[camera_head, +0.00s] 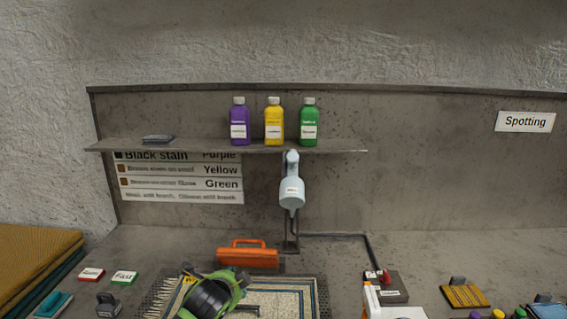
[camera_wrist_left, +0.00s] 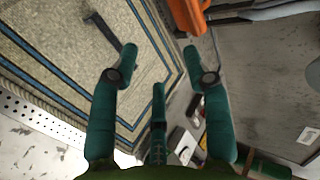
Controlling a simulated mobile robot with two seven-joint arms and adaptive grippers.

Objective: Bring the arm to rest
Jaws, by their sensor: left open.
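My left gripper (camera_head: 222,290), green and black, is over the patterned rug (camera_head: 290,298) at the bottom of the head view. In the left wrist view the same gripper (camera_wrist_left: 160,54) shows its green fingers spread apart with nothing between them. The blue-striped rug (camera_wrist_left: 75,45) lies below and to the left of the fingers there. A dark bar-shaped piece (camera_wrist_left: 102,32) lies on the rug. My right gripper is in neither view.
An orange-handled tool (camera_head: 248,257) stands behind the rug. A pale blue nozzle tool (camera_head: 291,190) hangs beneath the shelf (camera_head: 190,147). Purple (camera_head: 239,125), yellow (camera_head: 274,125) and green (camera_head: 309,125) bottles stand on it. A white bottle (camera_head: 371,302) and a brush (camera_head: 463,294) are at right.

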